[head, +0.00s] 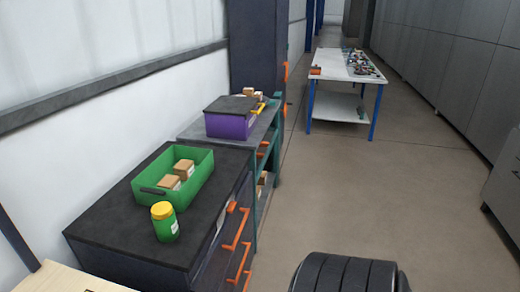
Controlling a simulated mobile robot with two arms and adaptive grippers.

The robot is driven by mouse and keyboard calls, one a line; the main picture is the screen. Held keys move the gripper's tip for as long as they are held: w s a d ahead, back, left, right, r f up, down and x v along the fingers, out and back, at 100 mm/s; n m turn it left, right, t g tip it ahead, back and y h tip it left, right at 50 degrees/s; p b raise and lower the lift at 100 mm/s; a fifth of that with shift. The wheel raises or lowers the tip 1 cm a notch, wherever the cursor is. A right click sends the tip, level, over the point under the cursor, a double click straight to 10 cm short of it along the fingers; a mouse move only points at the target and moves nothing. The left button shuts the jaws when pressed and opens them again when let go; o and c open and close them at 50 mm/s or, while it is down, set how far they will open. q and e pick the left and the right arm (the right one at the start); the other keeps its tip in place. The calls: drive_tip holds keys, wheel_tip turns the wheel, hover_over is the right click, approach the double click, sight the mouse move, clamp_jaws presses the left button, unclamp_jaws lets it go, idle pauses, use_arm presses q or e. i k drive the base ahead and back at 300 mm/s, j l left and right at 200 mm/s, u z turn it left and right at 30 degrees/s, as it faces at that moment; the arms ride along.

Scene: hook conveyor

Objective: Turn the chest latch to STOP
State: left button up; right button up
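A dark chest (96,235) with a black top stands at the lower left. Its drawer front faces right and carries several orange handles (237,230). A small orange piece (231,206) sits near the upper edge of that front, close to a pale label (220,219). It looks like the latch, but it is too small to tell which way it is turned or to read the label. Neither of my grippers shows in the head view.
On the chest stand a green bin (202,172) with small cartons and a green jar (164,224) with a yellow lid. A purple box (231,124) is on the bench behind. A white table (335,65) stands farther back. The floor (370,180) to the right is clear.

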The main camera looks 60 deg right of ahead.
sight(230, 207)
drive_tip(key=z, duration=1.8)
drive_tip(key=i+l+z, duration=0.2)
